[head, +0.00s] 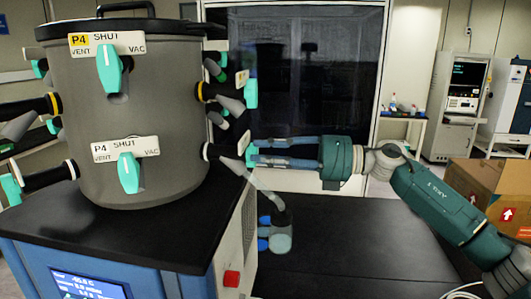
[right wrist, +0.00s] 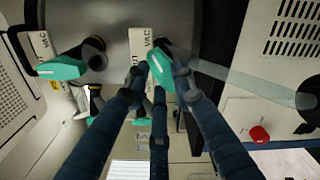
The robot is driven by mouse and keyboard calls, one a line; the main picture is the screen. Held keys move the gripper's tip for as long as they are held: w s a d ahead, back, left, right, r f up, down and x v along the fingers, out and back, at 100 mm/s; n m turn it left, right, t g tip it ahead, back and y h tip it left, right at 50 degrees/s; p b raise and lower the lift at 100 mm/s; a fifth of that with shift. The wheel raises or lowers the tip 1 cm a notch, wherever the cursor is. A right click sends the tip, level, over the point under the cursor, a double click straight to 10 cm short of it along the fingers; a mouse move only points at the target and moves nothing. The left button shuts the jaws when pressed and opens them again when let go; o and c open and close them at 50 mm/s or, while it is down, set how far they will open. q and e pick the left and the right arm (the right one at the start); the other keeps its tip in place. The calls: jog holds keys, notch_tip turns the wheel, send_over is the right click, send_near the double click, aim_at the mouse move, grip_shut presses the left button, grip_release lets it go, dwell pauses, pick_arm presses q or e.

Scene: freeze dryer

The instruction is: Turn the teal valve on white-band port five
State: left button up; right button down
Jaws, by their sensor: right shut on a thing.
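The grey drum (head: 130,110) carries black ports with white or yellow bands and teal valves. A white-banded port (head: 208,152) sticks out at its lower right. My right gripper (head: 256,154) reaches in from the right with its blue fingers at this port's teal valve (head: 250,150). In the right wrist view the fingers (right wrist: 160,88) are shut around the teal valve (right wrist: 162,70), which is tilted beside a VAC label (right wrist: 142,45). The fingers partly hide the valve. My left gripper is not in view.
A second teal valve (right wrist: 60,68) sits left of the held one. A clear tube (right wrist: 240,80) runs from the port. A red button (head: 231,278) is on the cabinet below. A cardboard box (head: 485,180) stands right.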

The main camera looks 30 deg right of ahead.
jog(key=shift+r, duration=0.15)
jog(key=c, duration=1.4)
grip_release()
jog(key=shift+d, duration=0.1)
jog(key=shift+c, duration=0.2)
jog(key=v, duration=1.2)
